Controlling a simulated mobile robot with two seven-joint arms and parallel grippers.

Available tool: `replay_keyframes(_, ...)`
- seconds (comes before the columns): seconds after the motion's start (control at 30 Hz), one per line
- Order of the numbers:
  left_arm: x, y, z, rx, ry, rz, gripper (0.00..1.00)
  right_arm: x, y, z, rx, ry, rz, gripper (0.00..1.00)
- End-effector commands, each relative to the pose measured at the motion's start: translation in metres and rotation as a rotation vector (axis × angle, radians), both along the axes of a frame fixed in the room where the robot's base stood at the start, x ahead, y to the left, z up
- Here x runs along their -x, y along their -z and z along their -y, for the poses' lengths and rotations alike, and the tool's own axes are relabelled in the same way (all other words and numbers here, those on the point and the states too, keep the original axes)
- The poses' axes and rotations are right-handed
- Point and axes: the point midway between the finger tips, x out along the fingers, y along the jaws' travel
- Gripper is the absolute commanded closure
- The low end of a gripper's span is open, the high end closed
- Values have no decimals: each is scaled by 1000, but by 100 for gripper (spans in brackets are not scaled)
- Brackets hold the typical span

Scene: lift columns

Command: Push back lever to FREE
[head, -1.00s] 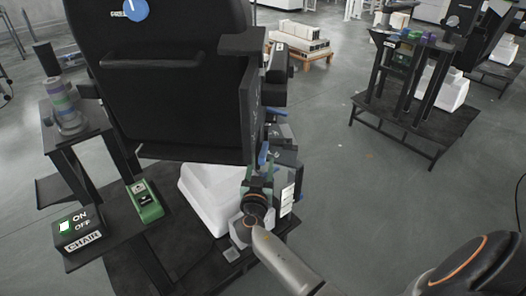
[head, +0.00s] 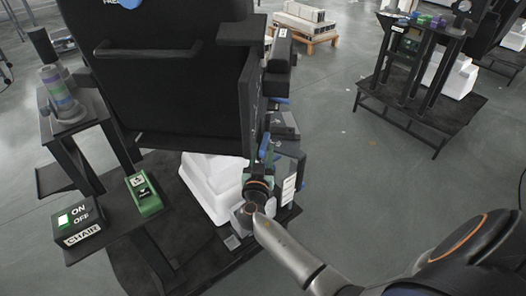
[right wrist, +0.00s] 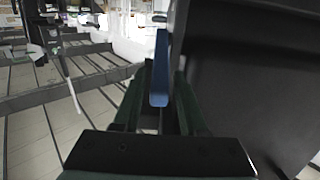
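A blue lever (head: 264,147) stands at the right side of a large black chair-like unit (head: 165,85). My right gripper (head: 262,165) is at this lever, low on the unit's right side. In the right wrist view the blue lever (right wrist: 160,70) lies between the two dark green fingers (right wrist: 163,95). A narrow dark gap shows beside the lever, and I cannot tell whether the fingers press on it. A blue round dial (head: 128,4) with a partly cut-off label shows at the top of the head view. My left gripper is not in view.
A box (head: 78,222) marked ON, OFF and CHAIR and a green switch box (head: 143,193) stand at the left. A dark platform with another rig (head: 425,110) stands at the right. Grey floor (head: 350,170) between is clear.

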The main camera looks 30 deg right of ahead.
Motion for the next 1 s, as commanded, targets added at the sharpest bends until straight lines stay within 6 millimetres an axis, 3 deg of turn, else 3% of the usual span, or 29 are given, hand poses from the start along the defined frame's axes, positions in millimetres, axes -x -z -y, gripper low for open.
replay_keyframes(0.07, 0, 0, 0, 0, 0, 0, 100, 0, 0, 0, 0, 0, 0, 69)
replay_keyframes(0.33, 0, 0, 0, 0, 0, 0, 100, 0, 0, 0, 0, 0, 0, 99)
replay_keyframes(1.0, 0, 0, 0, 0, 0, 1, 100, 0, -1, 0, 1, 0, 1, 100)
